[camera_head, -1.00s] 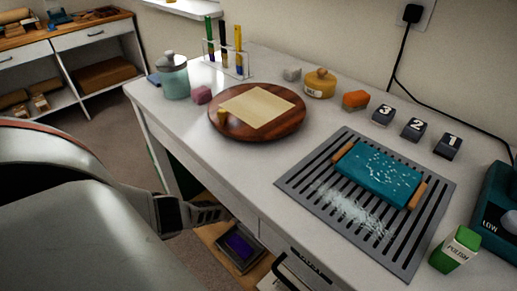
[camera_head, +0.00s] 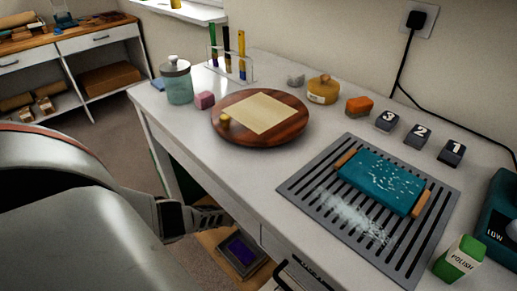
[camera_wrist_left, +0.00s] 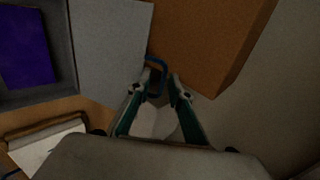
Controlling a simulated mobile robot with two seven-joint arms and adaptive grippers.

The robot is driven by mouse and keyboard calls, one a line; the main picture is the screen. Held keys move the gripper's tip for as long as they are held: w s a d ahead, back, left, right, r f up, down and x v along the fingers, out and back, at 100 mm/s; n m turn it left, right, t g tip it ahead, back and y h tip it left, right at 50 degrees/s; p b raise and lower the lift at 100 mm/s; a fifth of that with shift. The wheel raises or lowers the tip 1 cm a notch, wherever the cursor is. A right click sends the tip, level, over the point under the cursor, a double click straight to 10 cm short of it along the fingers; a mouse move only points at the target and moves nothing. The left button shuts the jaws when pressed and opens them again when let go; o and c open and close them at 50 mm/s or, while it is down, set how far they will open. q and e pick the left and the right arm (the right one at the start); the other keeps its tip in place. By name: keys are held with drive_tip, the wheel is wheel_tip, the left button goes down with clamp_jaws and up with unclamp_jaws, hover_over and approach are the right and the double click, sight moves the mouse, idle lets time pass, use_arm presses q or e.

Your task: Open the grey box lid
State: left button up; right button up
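The grey box (camera_head: 226,250) stands low beside the table, with a purple area inside its grey rim. In the left wrist view the box (camera_wrist_left: 62,68) is at upper left, with the purple area (camera_wrist_left: 24,48) showing. A flat light-grey panel (camera_wrist_left: 108,45), looking like the lid, extends from its right side. A blue loop (camera_wrist_left: 165,70), like a handle, is at the panel's right edge. My left gripper (camera_wrist_left: 161,78) has its fingers apart at the loop; I cannot tell whether they touch it. In the head view the left gripper (camera_head: 222,217) is partly hidden by the table edge.
A brown wooden surface (camera_wrist_left: 205,40) lies close beyond the left gripper. The white table (camera_head: 180,124) above carries a round wooden board (camera_head: 290,133), a slotted grey mat (camera_head: 300,189) and a teal block (camera_head: 378,184). Bare floor (camera_wrist_left: 275,90) shows at right in the wrist view.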

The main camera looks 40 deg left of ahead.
use_arm(q)
drive_tip(key=shift+a+r, duration=0.25)
drive_tip(key=shift+s+a+r, duration=0.1)
drive_tip(key=shift+s+r, duration=0.3)
drive_tip(key=shift+s+d+r, duration=0.2)
drive_tip(key=shift+s+r, duration=0.1)
drive_tip(key=shift+s, duration=0.3)
drive_tip(key=v, duration=0.9)
drive_tip(key=shift+d+r, duration=0.1)
drive_tip(key=shift+d, duration=0.1)
